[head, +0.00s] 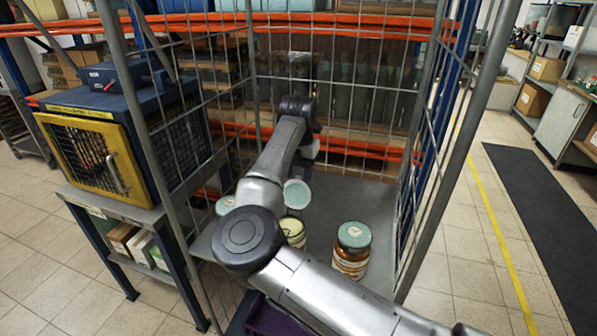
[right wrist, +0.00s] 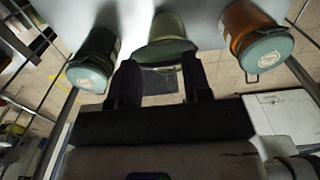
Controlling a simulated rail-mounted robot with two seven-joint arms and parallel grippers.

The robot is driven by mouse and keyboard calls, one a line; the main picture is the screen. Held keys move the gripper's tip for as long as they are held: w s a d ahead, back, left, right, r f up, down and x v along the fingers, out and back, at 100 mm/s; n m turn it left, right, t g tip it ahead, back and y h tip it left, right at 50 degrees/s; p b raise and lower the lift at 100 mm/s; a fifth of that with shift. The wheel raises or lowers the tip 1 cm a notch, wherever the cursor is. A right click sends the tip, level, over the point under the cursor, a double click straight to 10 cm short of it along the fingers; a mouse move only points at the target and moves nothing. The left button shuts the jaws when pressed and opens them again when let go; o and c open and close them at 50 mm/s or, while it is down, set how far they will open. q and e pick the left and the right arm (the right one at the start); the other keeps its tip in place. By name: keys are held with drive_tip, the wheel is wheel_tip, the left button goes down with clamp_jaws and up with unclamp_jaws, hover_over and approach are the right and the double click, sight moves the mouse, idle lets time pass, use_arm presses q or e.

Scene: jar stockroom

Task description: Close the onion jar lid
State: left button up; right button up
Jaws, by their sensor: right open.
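The open jar (head: 293,232) has pale yellowish contents and stands in the middle of the cage trolley's shelf. Its round pale teal lid (head: 297,194) is raised at the far side of the mouth. My right arm covers part of the jar. My right gripper (head: 310,150) is beyond the lid, and its fingertips are hard to make out there. In the right wrist view the scene is upside down. The gripper (right wrist: 161,78) is open and empty there, with the middle jar (right wrist: 168,26) and its lid edge just past the fingertips. I cannot see whether they touch. My left gripper is not in view.
A jar with orange-red contents (head: 350,262) and shut teal lid stands to the right. Another teal-lidded jar (head: 225,205) stands to the left, partly behind my arm. Wire cage walls (head: 345,105) enclose the shelf (head: 335,195). A yellow-fronted box (head: 95,160) stands outside, left.

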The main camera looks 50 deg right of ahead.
drive_tip(key=c, duration=0.6)
clamp_jaws()
